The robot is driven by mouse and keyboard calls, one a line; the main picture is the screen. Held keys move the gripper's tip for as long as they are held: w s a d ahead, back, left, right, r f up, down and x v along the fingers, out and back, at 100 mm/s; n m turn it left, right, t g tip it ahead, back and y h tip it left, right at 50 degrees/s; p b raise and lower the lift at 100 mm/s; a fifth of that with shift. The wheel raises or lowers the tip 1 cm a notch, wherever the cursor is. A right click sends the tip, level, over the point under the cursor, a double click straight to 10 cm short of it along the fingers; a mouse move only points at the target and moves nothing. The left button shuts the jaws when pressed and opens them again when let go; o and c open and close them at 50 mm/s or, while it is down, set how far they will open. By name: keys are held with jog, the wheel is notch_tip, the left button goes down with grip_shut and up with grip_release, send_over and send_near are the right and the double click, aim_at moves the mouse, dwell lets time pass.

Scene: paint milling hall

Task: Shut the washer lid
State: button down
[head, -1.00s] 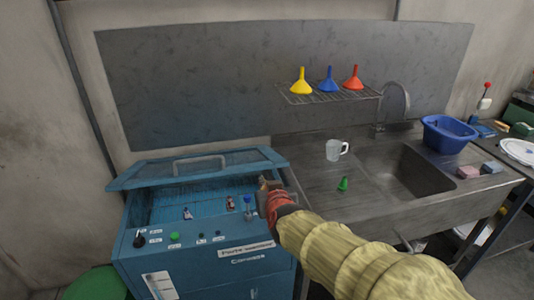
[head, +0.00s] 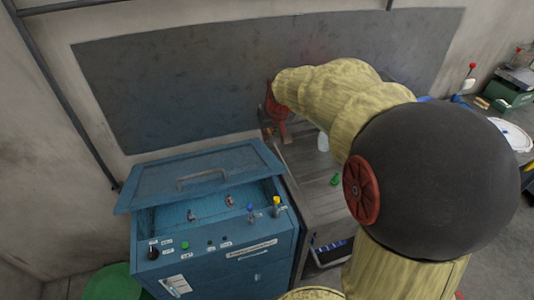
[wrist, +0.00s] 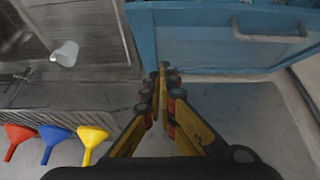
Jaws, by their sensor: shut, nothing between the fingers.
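The blue washer (head: 215,262) stands at the lower left in the head view. Its lid (head: 165,181), a blue frame with a grey panel and a handle (head: 203,178), is raised, with the front of the tub open. In the head view my gripper (head: 279,135) is beyond the washer's back right corner.
The steel sink counter (head: 316,185) adjoins the washer on the right, with a green funnel (head: 335,180) and a white mug (head: 323,142). Red, blue and yellow funnels (wrist: 93,137) show in the wrist view. My arm hides much of the sink. The wall panel (head: 180,85) is behind.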

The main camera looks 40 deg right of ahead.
jog(key=s, duration=0.2)
jog(key=g, duration=0.1)
send_over(266, 169)
jog(key=s, duration=0.1)
jog(key=f, duration=0.9)
jog(key=shift+a+f+b, duration=0.25)
jog(key=shift+a+b, duration=0.05)
jog(key=shift+b, duration=0.05)
jog(key=f, duration=0.1)
jog(key=s+f, duration=0.1)
jog(key=f, duration=0.1)
jog(key=shift+a, duration=0.1)
jog(key=shift+s+f, duration=0.1)
jog(key=shift+f, duration=0.45)
